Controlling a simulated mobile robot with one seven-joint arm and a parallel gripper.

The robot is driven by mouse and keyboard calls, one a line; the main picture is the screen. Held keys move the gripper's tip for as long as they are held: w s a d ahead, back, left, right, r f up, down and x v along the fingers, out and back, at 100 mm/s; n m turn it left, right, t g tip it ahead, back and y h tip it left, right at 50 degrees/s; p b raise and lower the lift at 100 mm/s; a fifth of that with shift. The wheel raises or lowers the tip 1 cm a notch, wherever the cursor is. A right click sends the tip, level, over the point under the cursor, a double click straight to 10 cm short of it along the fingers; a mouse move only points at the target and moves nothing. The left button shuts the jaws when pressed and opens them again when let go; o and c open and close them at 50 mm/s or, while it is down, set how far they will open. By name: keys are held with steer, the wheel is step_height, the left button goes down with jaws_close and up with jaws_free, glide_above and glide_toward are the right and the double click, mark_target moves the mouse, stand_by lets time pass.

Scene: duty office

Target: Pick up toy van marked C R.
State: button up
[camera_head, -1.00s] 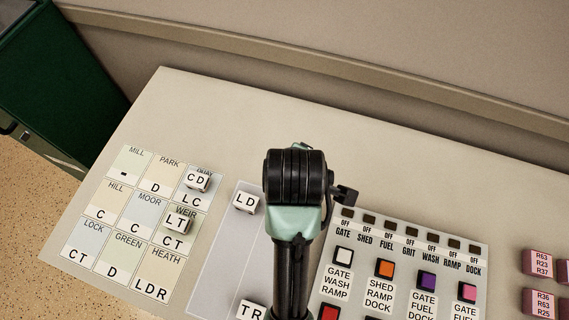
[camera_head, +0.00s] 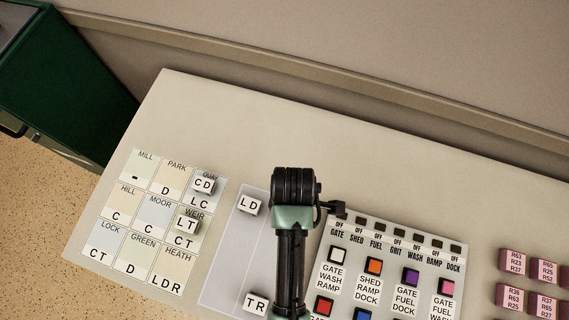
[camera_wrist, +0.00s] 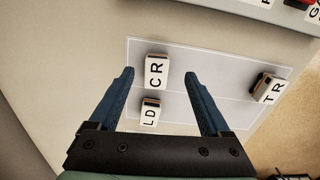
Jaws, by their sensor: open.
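The toy van marked C R (camera_wrist: 157,70) is white with dark lettering and shows in the wrist view on the pale grey mat (camera_wrist: 222,90). My gripper (camera_wrist: 159,75) is open, with two blue fingers. In the picture the C R van sits between the fingertips, nearer the left one; I cannot tell how far above it they are. The L D van (camera_wrist: 150,111) is close beside it, also between the fingers in the picture. In the head view my arm hides the C R van and my fingers.
The T R van (camera_wrist: 268,88) lies right of my fingers. A marked grid (camera_head: 144,222) at the left of the desk holds the C D (camera_head: 204,185) and L T (camera_head: 187,225) vans. A button panel (camera_head: 388,280) is right of the mat. The back of the desk is clear.

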steer(key=shift+w+a+f, duration=0.1)
steer(key=shift+w+f, duration=0.05)
steer(key=shift+f, duration=1.2)
steer(key=shift+w+a+f, duration=0.1)
steer(key=shift+w+f, duration=0.05)
steer(key=shift+f, duration=1.15)
steer(key=shift+c, duration=0.3)
jaws_close()
